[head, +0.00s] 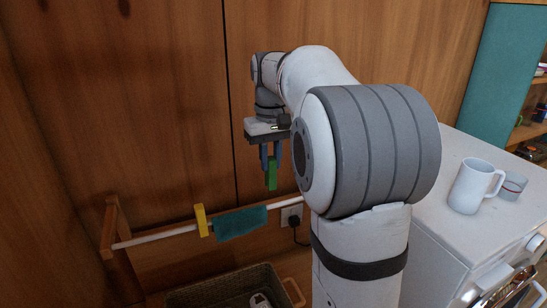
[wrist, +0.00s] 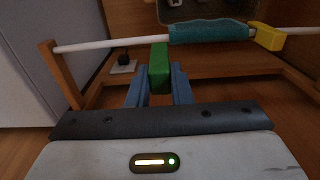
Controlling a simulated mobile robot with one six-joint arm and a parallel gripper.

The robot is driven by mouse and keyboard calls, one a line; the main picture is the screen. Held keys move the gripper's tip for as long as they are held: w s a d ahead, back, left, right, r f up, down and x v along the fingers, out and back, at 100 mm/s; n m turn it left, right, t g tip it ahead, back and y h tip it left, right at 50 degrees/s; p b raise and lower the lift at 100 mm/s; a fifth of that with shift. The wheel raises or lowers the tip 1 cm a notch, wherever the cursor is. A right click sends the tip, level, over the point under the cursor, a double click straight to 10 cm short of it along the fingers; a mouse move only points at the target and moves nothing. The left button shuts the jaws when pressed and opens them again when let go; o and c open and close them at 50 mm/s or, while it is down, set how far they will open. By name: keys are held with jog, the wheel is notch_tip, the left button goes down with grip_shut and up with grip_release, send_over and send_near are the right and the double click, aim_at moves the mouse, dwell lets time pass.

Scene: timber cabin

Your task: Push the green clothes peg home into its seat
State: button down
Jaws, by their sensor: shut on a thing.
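The green clothes peg (head: 272,177) is held upright between the blue fingers of my gripper (head: 270,158), which is shut on it. In the wrist view the peg (wrist: 158,68) points away from my gripper (wrist: 159,84), and its far end overlaps the white rail (wrist: 105,44). In the head view the peg's lower end is above the line of the rail (head: 160,236); I cannot tell whether they touch. A teal cloth (head: 241,223) hangs over the rail. A yellow peg (head: 201,220) sits on the rail at the cloth's left end in the head view.
A wooden frame (head: 108,228) carries the rail along the timber wall. A basket (head: 210,293) stands below it. A socket with a plug (head: 292,214) is on the wall behind. At the right, a white appliance (head: 455,235) bears a mug (head: 470,187) and a glass (head: 512,188).

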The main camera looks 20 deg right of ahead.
aim_at(271, 177)
jog(key=shift+f+b, duration=1.85)
jog(key=shift+f, duration=0.8)
jog(key=shift+f+b, duration=0.95)
jog(key=shift+f, duration=0.85)
jog(key=c, duration=1.2)
grip_release()
jog(key=shift+c, duration=0.2)
notch_tip(271, 177, up, 8)
jog(key=shift+f, duration=0.1)
